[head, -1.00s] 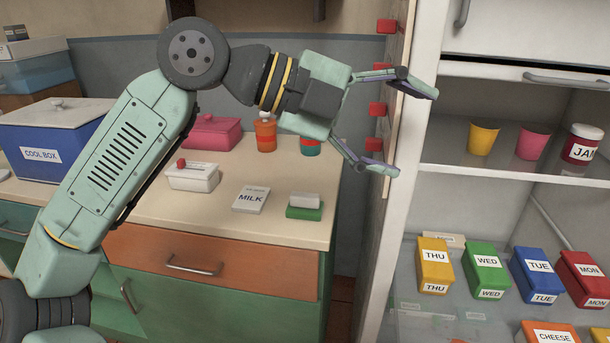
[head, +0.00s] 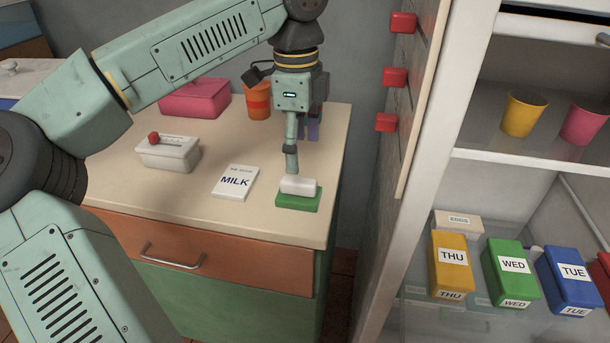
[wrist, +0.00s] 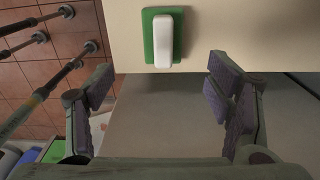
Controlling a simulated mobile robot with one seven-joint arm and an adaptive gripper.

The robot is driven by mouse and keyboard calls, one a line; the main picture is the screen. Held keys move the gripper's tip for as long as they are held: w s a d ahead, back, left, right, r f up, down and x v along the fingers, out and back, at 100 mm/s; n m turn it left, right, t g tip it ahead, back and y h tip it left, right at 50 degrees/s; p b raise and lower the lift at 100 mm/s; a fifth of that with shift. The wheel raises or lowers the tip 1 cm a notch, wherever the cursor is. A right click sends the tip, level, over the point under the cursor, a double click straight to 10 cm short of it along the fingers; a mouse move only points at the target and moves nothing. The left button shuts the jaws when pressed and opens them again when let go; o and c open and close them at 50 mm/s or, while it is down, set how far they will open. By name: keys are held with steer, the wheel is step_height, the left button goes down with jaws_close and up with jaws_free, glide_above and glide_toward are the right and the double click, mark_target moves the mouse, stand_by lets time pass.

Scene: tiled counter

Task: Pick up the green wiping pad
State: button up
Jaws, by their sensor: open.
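The green wiping pad (head: 299,202) lies flat on the counter near its right front corner, with a white block-shaped handle (head: 298,185) on top. In the wrist view the pad (wrist: 149,38) and its white handle (wrist: 163,40) show at the top, ahead of the fingers. My gripper (head: 300,152) points down just behind the pad in the head view, apart from it as far as I can tell. In the wrist view my gripper (wrist: 160,90) is spread wide and empty, one finger on each side.
A milk card (head: 236,182) lies left of the pad. A white box with a red knob (head: 168,152), a pink box (head: 195,98) and an orange cup (head: 257,100) stand farther back. The open fridge (head: 440,110) borders the counter's right side.

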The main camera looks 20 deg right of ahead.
mark_target(299, 180)
steer(key=shift+w+f, duration=0.1)
steer(key=shift+w, duration=0.2)
step_height(299, 180, down, 4)
steer(key=shift+a+f+p, duration=0.15)
steer(key=shift+f+p, duration=0.1)
steer(key=shift+p, duration=0.05)
steer(key=shift+f+p, duration=0.85)
steer(key=shift+f, duration=2.15)
steer(key=shift+c, duration=0.5)
steer(key=c, duration=1.1)
steer(key=shift+r, duration=0.1)
steer(key=shift+c, duration=0.2)
